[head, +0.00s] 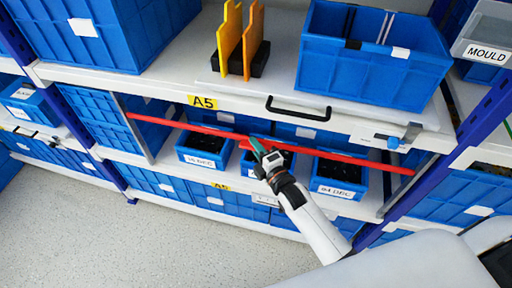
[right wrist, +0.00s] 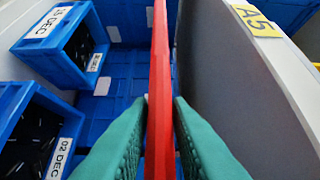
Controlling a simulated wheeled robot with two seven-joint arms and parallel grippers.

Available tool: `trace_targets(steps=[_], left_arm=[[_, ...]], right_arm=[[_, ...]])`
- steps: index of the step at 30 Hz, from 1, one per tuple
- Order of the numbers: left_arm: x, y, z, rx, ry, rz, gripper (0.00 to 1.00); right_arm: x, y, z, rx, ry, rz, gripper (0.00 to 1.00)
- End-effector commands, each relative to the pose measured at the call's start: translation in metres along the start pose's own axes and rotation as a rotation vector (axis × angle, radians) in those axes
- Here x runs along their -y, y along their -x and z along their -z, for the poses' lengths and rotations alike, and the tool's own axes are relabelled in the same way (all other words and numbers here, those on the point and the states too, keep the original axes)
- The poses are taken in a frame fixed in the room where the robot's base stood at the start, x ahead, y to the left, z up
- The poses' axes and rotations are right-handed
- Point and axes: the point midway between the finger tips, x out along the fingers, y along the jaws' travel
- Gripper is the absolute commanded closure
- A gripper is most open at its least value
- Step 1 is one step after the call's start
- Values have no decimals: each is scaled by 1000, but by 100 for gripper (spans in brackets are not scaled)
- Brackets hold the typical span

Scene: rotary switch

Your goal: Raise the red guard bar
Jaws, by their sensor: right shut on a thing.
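The red guard bar (head: 330,157) runs across the front of the middle shelf opening in the head view, sloping down to the right. My right gripper (head: 260,150) is at about the middle of the bar. In the right wrist view the bar (right wrist: 159,70) passes upright through the picture between the two green fingers (right wrist: 160,140), which are shut on it. My left gripper is not in view.
Blue bins (head: 204,149) with labels stand on the shelf behind the bar, another (head: 340,178) to the right. Above is a white shelf board (head: 300,122) with an A5 label and a black handle (head: 298,110). A blue rack post (head: 440,165) stands at the right. The floor (head: 130,235) is clear.

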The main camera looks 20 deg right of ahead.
Motion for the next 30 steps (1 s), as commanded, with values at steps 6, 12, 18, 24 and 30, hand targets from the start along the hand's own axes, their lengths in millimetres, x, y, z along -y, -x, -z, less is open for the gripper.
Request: trace_targets(steps=[6, 12, 18, 24, 30], left_arm=[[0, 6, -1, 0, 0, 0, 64], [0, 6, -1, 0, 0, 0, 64], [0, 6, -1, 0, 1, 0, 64], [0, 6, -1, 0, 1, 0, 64], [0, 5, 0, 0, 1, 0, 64]], right_arm=[[10, -1, 1, -1, 1, 9, 100], [11, -2, 1, -1, 1, 12, 100], [12, -2, 1, -1, 2, 13, 67], [9, -1, 1, -1, 0, 6, 67], [7, 1, 0, 0, 0, 2, 67]])
